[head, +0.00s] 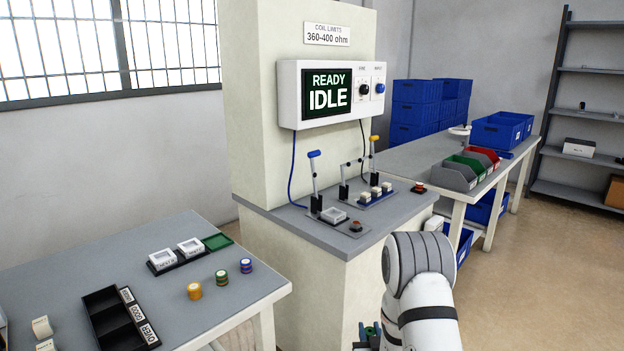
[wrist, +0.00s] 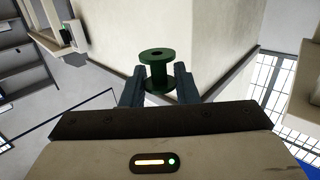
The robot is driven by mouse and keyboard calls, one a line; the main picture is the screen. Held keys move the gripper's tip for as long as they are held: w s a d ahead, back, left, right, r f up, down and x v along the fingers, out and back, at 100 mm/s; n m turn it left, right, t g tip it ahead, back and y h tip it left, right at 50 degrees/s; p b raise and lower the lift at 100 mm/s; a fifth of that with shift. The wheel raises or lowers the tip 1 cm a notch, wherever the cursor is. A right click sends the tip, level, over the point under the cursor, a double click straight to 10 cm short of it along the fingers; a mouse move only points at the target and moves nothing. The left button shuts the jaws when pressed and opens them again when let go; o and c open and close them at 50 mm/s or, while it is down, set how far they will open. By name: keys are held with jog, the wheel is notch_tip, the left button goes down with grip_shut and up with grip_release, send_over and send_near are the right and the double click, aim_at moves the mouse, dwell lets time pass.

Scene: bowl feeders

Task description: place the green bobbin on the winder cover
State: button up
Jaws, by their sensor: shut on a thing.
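The green bobbin (wrist: 158,72) is a dark green spool with a round flange at each end and a hole in the middle. In the wrist view my gripper (wrist: 158,88) is shut on it, one finger on each side. In the head view the gripper (head: 368,337) shows only partly at the bottom edge, in front of the pillar bench and beside my arm. I cannot tell for sure which thing is the winder cover. A white square fixture (head: 333,215) sits beside the blue-knobbed lever (head: 314,180) on the pillar bench.
The pillar bench (head: 300,222) also holds a yellow-knobbed lever (head: 373,153) and several small cream blocks. The left table (head: 230,292) carries striped coil stacks, a black tray (head: 97,297) and a green square (head: 217,242). Coloured bins (head: 461,172) stand on the far bench.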

aim_at(370, 332)
notch_tip(370, 332, up, 21)
jog(key=p, duration=2.2)
jog(key=s, duration=0.1)
jog(key=s+r, duration=0.1)
jog(key=s, duration=0.1)
jog(key=s+r, duration=0.1)
jog(key=s, duration=0.1)
jog(key=shift+s, duration=0.25)
